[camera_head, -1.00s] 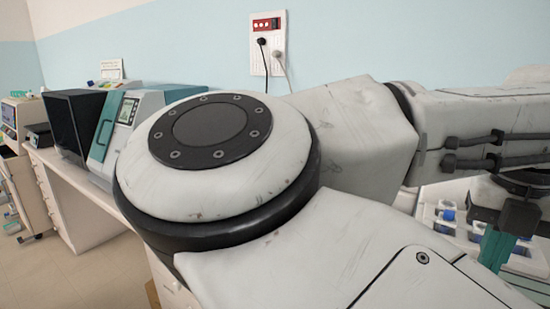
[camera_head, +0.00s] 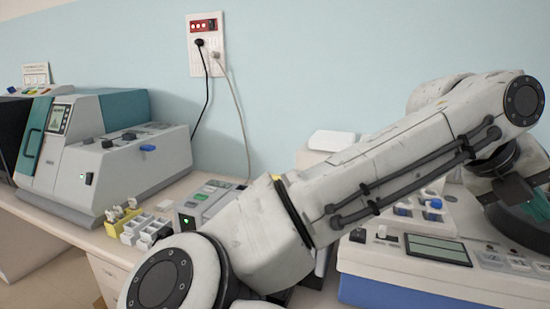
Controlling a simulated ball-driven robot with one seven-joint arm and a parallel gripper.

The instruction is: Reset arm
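My arm crosses the view from the lower left up to the upper right, with its elbow low in front. At the far right its end bends down. My gripper (camera_head: 516,190) is a dark shape there, partly cut off by the picture's right side. Its fingers do not show clearly, so I cannot tell whether it is open, shut or holding anything. It is over the right part of a white and blue staining machine (camera_head: 385,262), close to a dark green rounded part (camera_head: 528,226). Whether they touch is unclear.
A large grey and teal machine (camera_head: 120,165) stands on the bench at left. A small device with a green light (camera_head: 203,200) and a white rack with yellow parts (camera_head: 142,228) sit beside my arm. Blue-capped bottles (camera_head: 434,206) stand on the staining machine. A wall socket hangs behind.

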